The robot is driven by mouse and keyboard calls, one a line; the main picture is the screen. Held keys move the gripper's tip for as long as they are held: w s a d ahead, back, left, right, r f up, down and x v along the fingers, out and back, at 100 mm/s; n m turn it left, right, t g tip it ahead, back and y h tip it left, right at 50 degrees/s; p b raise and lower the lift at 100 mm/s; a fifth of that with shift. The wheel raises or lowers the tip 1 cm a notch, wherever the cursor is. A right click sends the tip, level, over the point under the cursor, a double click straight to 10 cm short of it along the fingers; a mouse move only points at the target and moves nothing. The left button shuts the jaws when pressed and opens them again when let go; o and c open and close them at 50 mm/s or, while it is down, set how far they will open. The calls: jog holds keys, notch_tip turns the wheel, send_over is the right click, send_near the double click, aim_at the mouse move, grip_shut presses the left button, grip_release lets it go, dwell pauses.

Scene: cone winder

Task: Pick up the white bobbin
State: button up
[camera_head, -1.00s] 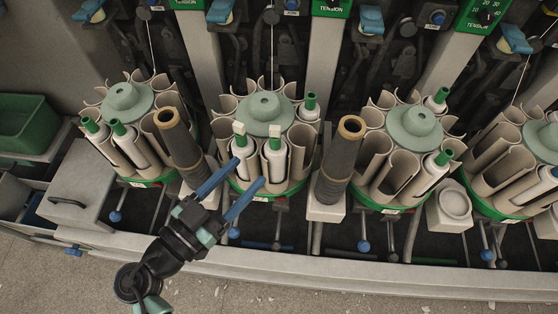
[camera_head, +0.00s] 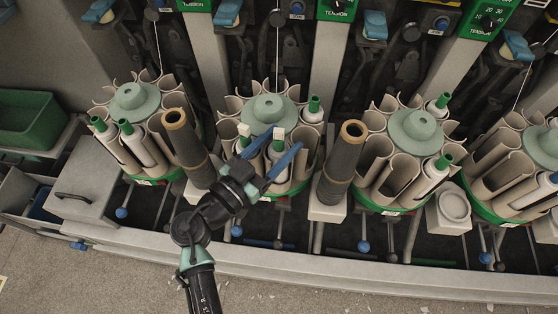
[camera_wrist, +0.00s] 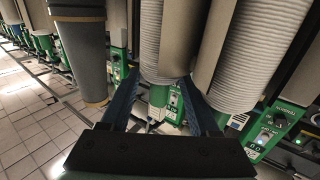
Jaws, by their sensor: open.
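Several white bobbins with green ends stand in the ring-shaped magazines. In the wrist view, a ribbed white bobbin (camera_wrist: 163,40) with a green end lies between the open fingers (camera_wrist: 160,80). A second white bobbin (camera_wrist: 255,50) is to its right. I see no clear contact; the fingers partly hide the bobbin's body in the head view.
Dark tubes with tan rims (camera_head: 174,118) (camera_head: 353,130) stand on both sides of the middle magazine. Another magazine (camera_head: 415,125) is to the right. A grey box (camera_head: 85,185) and green bin (camera_head: 30,120) are at left.

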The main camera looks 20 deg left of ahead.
grip_shut()
jog(key=shift+r, duration=0.1)
